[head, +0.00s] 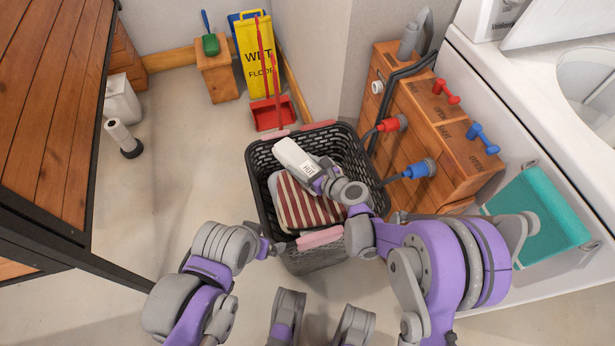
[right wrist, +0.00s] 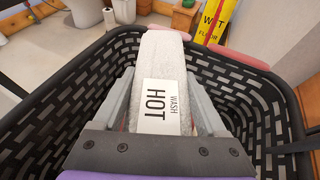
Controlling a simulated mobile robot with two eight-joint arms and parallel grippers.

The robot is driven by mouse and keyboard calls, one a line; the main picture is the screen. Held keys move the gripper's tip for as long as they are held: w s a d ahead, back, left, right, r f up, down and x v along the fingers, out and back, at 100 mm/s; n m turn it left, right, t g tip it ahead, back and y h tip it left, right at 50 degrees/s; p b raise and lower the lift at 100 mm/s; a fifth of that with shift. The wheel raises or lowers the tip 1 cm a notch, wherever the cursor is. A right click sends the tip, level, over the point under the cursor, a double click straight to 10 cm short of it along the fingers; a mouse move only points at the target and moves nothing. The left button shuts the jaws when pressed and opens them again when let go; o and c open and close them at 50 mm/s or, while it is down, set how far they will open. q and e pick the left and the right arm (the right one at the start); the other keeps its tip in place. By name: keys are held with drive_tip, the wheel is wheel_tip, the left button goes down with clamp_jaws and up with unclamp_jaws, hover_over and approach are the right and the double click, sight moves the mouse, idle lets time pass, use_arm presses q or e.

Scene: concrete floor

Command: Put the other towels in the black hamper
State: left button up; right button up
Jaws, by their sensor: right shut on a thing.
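The black hamper (head: 256,190) stands on the floor in the middle of the head view; its slotted wall (right wrist: 45,105) surrounds the right wrist view. My right gripper (head: 316,178) is shut on a white towel (head: 291,154) and holds it over the hamper's opening. In the right wrist view, the white towel (right wrist: 163,60) lies between the fingers with a "WASH HOT" label facing up. A red-and-white striped towel (head: 290,205) is inside the hamper, below the white one. My left gripper (head: 268,244) is by the hamper's front left corner; its fingers are too hidden to judge.
A wooden cabinet with red and blue valves (head: 440,140) stands close right of the hamper. A red dustpan (head: 273,113) and yellow wet-floor sign (head: 255,60) are behind. A wooden table (head: 45,110) is left, with open floor between.

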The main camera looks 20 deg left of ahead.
wheel_tip(320, 180, down, 6)
drive_tip(key=shift+r+b, duration=0.25)
drive_tip(key=shift+b, duration=0.4)
drive_tip(key=shift+f, duration=0.15)
drive_tip(key=o, duration=1.4)
drive_tip(key=shift+o, duration=0.2)
